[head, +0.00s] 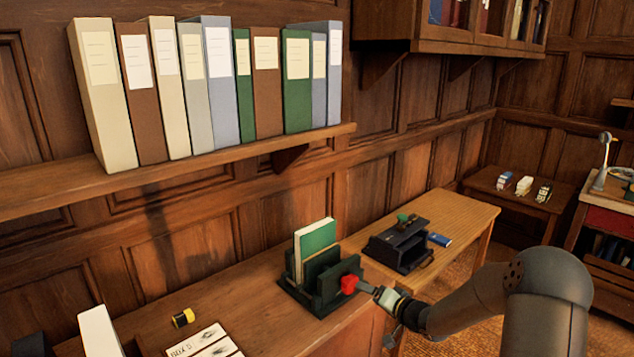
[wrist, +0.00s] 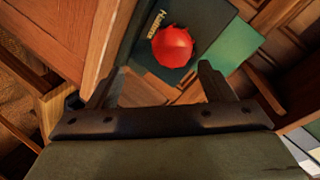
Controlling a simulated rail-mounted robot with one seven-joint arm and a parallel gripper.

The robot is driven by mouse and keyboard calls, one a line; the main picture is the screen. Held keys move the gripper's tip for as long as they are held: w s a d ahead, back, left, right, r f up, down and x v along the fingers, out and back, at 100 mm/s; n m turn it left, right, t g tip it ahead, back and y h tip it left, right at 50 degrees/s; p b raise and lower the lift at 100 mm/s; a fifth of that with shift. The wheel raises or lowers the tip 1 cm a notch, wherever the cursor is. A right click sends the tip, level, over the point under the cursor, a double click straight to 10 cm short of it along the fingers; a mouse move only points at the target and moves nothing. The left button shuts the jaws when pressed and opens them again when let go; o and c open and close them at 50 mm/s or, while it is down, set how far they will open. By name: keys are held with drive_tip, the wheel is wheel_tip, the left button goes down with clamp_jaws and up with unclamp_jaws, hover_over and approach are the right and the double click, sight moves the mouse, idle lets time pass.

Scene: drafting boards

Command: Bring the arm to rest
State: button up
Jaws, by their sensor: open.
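My arm reaches in from the right in the head view. My gripper (head: 366,288) is beside a dark green holder (head: 327,286) on the wooden counter. In the wrist view its two fingers (wrist: 157,80) are spread with nothing between them. A round red thing (head: 348,284) lies just beyond the fingertips, against the holder's near side; it also shows in the wrist view (wrist: 172,46). A green book or folder with pale page edges (head: 315,240) stands upright in the holder. I cannot tell whether the red thing is fixed to the holder.
A black device (head: 398,246) and a blue box (head: 439,240) sit on the bench to the right. A yellow and black item (head: 183,317) and white papers (head: 205,343) lie on the counter. Binders (head: 206,85) line the shelf above. Space over the counter's left is clear.

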drive_tip(key=s+d+r+n+g+h, duration=0.1)
drive_tip(key=s+r+g+h, duration=0.3)
drive_tip(key=s, duration=0.5)
drive_tip(key=s+d+r+n+g+h, duration=0.1)
drive_tip(key=s+d+r+h, duration=0.1)
drive_tip(key=s+r+h, duration=0.5)
drive_tip(key=s+a+n+g+y, duration=0.1)
drive_tip(key=s+a+g, duration=0.1)
drive_tip(key=s, duration=1.1)
drive_tip(key=s+a+n+g+y+b, duration=0.1)
drive_tip(key=s+a+g+y, duration=0.1)
drive_tip(key=s, duration=1.1)
drive_tip(key=shift+a+f+g, duration=0.25)
drive_tip(key=shift+a+g, duration=0.55)
drive_tip(key=shift+g, duration=0.2)
drive_tip(key=shift+s, duration=0.1)
idle(2.7)
